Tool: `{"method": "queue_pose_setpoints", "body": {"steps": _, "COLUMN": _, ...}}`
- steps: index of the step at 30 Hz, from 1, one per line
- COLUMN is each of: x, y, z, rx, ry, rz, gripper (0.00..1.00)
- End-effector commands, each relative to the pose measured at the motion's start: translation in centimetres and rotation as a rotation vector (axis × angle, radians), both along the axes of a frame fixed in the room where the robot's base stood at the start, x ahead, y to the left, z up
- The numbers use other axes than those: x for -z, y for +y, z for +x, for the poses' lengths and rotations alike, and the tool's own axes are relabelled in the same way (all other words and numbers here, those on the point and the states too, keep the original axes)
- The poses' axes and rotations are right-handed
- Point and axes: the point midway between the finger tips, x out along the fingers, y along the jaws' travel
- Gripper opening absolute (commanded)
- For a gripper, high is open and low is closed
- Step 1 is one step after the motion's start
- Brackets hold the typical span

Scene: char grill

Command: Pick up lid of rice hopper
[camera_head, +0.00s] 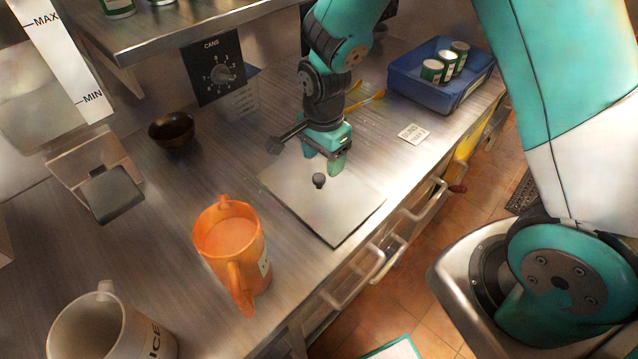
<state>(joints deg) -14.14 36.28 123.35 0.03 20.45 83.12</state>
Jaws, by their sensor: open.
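A flat square metal lid (345,208) with a small dark knob (319,180) lies on the steel counter, near its front edge. My gripper (322,163) is open and empty, fingers pointing down. In the picture it is just behind the knob, over the lid's far part. The knob is not between the fingers, and I cannot tell the exact height of the fingertips. The hopper (40,95) with a MAX and MIN strip stands at the left; its top is out of view.
An orange pitcher (262,250) and a white mug (140,335) stand left of the lid. A dark bowl (172,130) sits further back. A blue bin (410,85) with several cans is at the right. A shelf overhangs the back; drawer handles line the front.

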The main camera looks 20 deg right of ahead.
Motion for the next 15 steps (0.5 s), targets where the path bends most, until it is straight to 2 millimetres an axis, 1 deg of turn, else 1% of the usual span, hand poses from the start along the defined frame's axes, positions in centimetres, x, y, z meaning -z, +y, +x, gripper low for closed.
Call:
{"method": "queue_pose_setpoints", "body": {"steps": 3, "x": 1.0, "y": 0.0, "z": 0.0, "rx": -0.001, "ry": 0.001, "rz": 0.000, "gripper": 0.60}}
{"method": "queue_pose_setpoints", "body": {"steps": 8, "x": 1.9, "y": 0.1, "z": 0.1, "rx": -0.001, "ry": 0.001, "rz": 0.001, "gripper": 0.60}}
{"method": "queue_pose_setpoints", "body": {"steps": 15, "x": 5.0, "y": 0.5, "z": 0.3, "rx": -0.002, "ry": 0.002, "rz": 0.000, "gripper": 0.60}}
